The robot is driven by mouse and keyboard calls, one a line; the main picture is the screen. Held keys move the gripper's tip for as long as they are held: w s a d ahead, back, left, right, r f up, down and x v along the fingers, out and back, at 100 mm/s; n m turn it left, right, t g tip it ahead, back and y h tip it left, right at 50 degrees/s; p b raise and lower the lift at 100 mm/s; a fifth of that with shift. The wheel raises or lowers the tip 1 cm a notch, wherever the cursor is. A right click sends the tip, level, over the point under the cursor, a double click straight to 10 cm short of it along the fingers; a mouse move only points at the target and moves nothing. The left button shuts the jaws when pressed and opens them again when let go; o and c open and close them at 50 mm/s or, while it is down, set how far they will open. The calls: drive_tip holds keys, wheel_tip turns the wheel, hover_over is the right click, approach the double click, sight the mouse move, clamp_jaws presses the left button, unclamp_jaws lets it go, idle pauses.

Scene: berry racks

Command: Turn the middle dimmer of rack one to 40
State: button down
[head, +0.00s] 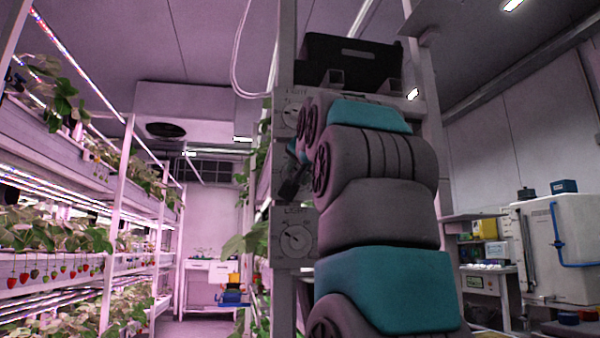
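Light dimmers sit one above another on the rack post, on pale plates. The top dimmer (291,112) is partly covered by my arm on its right. The bottom dimmer (296,238) shows in full, its pointer toward the upper left. The middle dimmer's plate (278,178) shows only at its left edge. Its knob and setting are hidden behind my gripper and arm. My gripper (289,188) is small and dark in this view, in front of the middle plate. I cannot tell whether its fingers touch the knob or are open or shut.
A black crate (350,62) stands on the top of the rack. Strawberry shelves (60,258) line the left side, with an aisle between. A bench (208,266) stands at the aisle's far end. A white tank (560,250) with blue pipe stands at right.

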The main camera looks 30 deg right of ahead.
drive_tip(key=shift+m, duration=1.5)
drive_tip(key=c, duration=0.5)
unclamp_jaws()
drive_tip(key=b+v, duration=0.2)
drive_tip(key=v, duration=0.5)
drive_tip(key=shift+s+a, duration=0.1)
drive_tip(key=shift+s, duration=0.3)
